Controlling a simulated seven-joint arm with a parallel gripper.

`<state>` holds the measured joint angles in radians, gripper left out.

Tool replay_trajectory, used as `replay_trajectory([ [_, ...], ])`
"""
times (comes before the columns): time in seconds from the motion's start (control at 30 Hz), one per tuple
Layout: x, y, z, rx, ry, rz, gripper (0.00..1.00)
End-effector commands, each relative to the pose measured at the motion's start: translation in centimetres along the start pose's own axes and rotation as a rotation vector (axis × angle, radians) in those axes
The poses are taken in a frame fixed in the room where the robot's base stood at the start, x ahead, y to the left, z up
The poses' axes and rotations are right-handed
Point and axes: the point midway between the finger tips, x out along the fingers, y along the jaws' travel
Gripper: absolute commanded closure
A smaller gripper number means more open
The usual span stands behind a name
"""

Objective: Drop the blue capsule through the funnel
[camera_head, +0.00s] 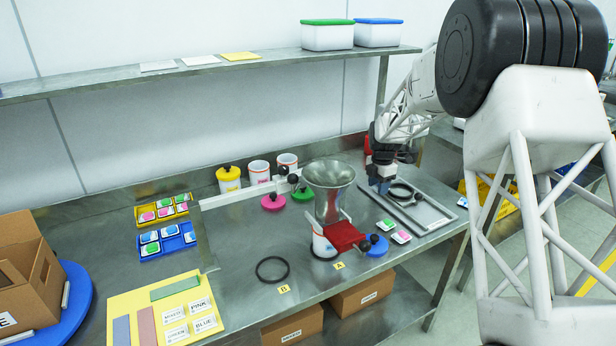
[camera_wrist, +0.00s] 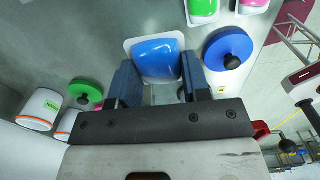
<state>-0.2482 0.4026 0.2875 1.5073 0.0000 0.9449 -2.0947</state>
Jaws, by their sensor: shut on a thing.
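My gripper (camera_head: 382,188) is low over the right part of the bench, to the right of the funnel. In the wrist view its two dark fingers (camera_wrist: 158,88) are shut on the blue capsule (camera_wrist: 156,58), which has a white rim showing around it. I cannot tell whether the capsule touches the bench. In the head view the capsule is hidden by the gripper. The metal funnel (camera_head: 328,178) stands upright at the bench's middle right, with a red gate (camera_head: 345,237) below it. A white cup (camera_head: 323,241) stands under the funnel.
Green-topped (camera_head: 386,225) and pale-rimmed capsules (camera_head: 401,237) lie in front of my gripper. A blue lid (camera_head: 376,247) with a black knob lies by the red gate. A black ring (camera_head: 272,269) lies on open bench left of the funnel.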

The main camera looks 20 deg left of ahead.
Motion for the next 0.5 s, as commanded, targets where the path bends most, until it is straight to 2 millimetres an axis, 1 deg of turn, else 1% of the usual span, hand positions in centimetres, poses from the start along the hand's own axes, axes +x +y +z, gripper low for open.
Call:
replay_trajectory([
  [0.03,-0.8,-0.3,-0.3,0.002,-0.001,0.002,0.79],
  [0.27,-4.2,-2.1,-2.1,0.018,-0.002,0.003,0.79],
  [0.5,-8.2,-4.7,-4.6,0.038,-0.002,0.003,0.79],
])
